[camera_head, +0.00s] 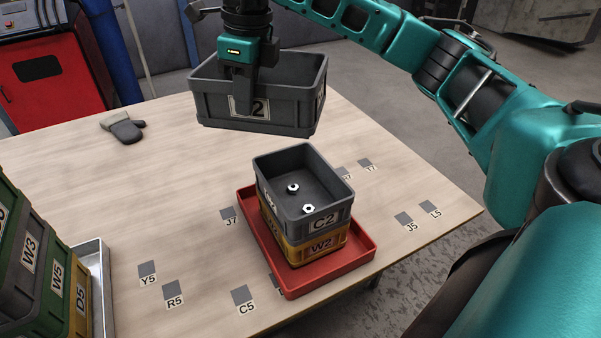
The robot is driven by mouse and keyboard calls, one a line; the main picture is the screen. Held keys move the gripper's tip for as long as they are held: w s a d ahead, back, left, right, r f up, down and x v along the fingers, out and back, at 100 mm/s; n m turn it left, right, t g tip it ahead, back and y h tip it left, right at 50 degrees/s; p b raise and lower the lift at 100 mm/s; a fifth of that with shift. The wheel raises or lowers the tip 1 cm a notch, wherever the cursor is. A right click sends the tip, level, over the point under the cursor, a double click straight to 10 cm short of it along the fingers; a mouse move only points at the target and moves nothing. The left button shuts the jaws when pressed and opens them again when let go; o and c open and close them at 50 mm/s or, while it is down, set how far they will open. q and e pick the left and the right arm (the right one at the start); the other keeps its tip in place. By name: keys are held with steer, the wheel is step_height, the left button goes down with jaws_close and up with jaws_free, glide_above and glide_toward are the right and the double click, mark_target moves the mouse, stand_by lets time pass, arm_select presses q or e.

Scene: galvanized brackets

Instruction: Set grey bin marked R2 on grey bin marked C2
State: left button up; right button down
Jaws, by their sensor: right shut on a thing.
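My right gripper (244,88) is shut on the near wall of a dark grey bin (295,112). The bin's label ends in 2; a finger covers its first letter. The bin hangs roughly level above the table, behind and a little left of the stack. The grey bin marked C2 (334,205) sits on a yellow bin marked W2 (325,245), and both stand in a red tray (330,279). Two hex nuts lie inside C2, which is open at the top. My left gripper is not in view.
Green, grey and yellow bins (32,250) stand stacked at the left edge beside a metal tray (97,290). A grey glove (124,128) lies at the back left. Small dark squares with labels mark the table. The table's middle left is clear.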

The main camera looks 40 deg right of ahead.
step_height(320, 180, up, 5)
steer(key=d+m+h, duration=0.1)
steer(key=d+m, duration=0.2)
steer(key=m, duration=0.7)
steer(key=f, duration=0.2)
steer(key=f+b, duration=0.1)
steer(key=f, duration=0.1)
steer(key=f+b, duration=0.1)
steer(key=f, duration=0.1)
steer(key=shift+w+f, duration=0.2)
steer(key=shift+w, duration=0.05)
steer(key=shift+w+f, duration=0.1)
steer(key=shift+f, duration=6.65)
steer(key=shift+f+b, duration=0.55)
steer(key=shift+f, duration=0.1)
steer(key=c, duration=1.2)
jaws_free()
steer(key=shift+r, duration=0.1)
